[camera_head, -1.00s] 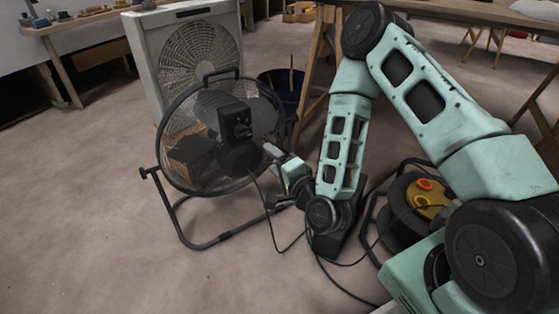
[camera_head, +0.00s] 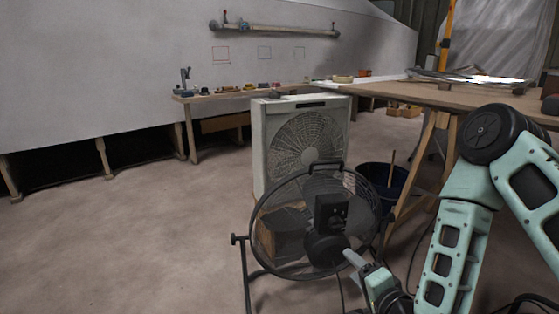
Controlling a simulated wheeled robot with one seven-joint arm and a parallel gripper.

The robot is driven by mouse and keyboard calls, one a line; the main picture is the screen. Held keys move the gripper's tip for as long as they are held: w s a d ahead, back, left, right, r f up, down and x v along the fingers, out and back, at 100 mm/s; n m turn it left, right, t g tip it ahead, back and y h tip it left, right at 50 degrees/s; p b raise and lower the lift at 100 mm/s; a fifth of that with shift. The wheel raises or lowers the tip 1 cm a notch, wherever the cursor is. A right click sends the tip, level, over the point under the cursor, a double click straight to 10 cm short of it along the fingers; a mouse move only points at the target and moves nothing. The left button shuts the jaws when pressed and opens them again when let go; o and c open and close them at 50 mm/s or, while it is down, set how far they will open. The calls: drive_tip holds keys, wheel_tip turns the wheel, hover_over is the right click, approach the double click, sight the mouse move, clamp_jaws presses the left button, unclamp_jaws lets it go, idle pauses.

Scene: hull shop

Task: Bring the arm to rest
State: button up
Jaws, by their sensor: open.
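My arm (camera_head: 455,250), pale green with black joints, reaches in from the right side and bends down at its elbow. My gripper (camera_head: 356,264) is at the lower middle, close behind the black floor fan (camera_head: 313,222). Its jaws are open, and I see nothing held between them. I cannot tell whether the jaws touch the fan's motor housing or stand just apart from it. The lower part of the arm's wrist is cut off by the bottom edge.
A white box fan (camera_head: 268,150) stands behind the floor fan. A dark blue bin (camera_head: 377,190) stands beside a wooden trestle table (camera_head: 450,97) at right. A low bench (camera_head: 222,93) with small items runs along the white hull. The floor at left is clear.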

drive_tip(key=s+a+r+n+g+y+p, duration=0.1)
drive_tip(key=s+a+r+n+g, duration=0.25)
drive_tip(key=a+n, duration=0.2)
drive_tip(key=s+a+r+n+g+p, duration=0.1)
drive_tip(key=s+a+r+n+g, duration=0.1)
drive_tip(key=s+a+n+g, duration=0.25)
drive_tip(key=s+d+r+n+g+h+p, duration=0.1)
drive_tip(key=s+d+r+n+g+h, duration=0.1)
drive_tip(key=s+r+n+g, duration=0.45)
drive_tip(key=s+d+r+n+g+h+p, duration=0.1)
drive_tip(key=s+d+r+n+h, duration=0.3)
drive_tip(key=s, duration=0.6)
wheel_tip(320, 180, up, 39)
drive_tip(key=a+m+y+p, duration=0.1)
drive_tip(key=p, duration=3.6)
drive_tip(key=shift+s+a+r+p, duration=0.2)
drive_tip(key=shift+s+a+p, duration=0.15)
drive_tip(key=shift+p, duration=0.05)
